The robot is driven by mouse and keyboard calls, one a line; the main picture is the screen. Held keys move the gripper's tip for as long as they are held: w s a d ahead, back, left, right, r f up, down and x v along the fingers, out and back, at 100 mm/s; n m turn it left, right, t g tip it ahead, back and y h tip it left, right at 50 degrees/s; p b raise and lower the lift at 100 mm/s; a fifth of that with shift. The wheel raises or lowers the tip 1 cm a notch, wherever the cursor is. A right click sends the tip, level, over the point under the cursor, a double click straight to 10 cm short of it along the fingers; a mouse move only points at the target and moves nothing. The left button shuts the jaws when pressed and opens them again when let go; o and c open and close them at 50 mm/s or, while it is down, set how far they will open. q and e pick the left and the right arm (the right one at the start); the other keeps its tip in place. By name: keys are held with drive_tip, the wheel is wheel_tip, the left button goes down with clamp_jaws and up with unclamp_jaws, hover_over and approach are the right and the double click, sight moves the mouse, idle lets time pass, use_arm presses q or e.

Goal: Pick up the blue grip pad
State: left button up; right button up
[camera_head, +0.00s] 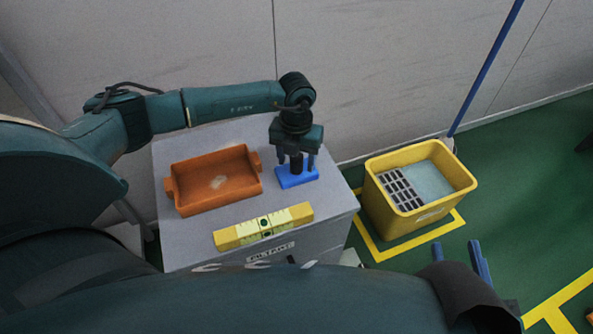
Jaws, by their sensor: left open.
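The blue grip pad (297,180) lies flat on the grey cabinet top, near its right rear edge. A dark upright post (297,163) stands over its middle; I cannot tell if it belongs to the pad. My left gripper (296,162) points straight down over the pad, with its open fingers on either side of the post. The gripper partly hides the pad's back. My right gripper (459,258) is at the lower right, away from the cabinet, with its two blue fingers apart and nothing visible between them.
An orange tray (185,206) sits left of the pad on the cabinet top (185,245). A yellow spirit level (228,239) lies near the front edge. A yellow bin (402,222) with a dark grid piece (401,189) stands on the green floor to the right. A wall is close behind.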

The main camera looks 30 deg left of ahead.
use_arm(q)
drive_tip(key=shift+c, duration=0.2)
drive_tip(key=c, duration=1.1)
drive_tip(key=shift+o, duration=0.2)
drive_tip(key=shift+r, duration=0.1)
wheel_tip(320, 180, up, 9)
drive_tip(key=p, duration=0.3)
drive_tip(key=shift+r, duration=0.45)
use_arm(e)
drive_tip(key=shift+w+d+f+m+g+h, duration=0.1)
drive_tip(key=shift+d+m+g+h, duration=0.55)
drive_tip(key=shift+g+h, duration=0.3)
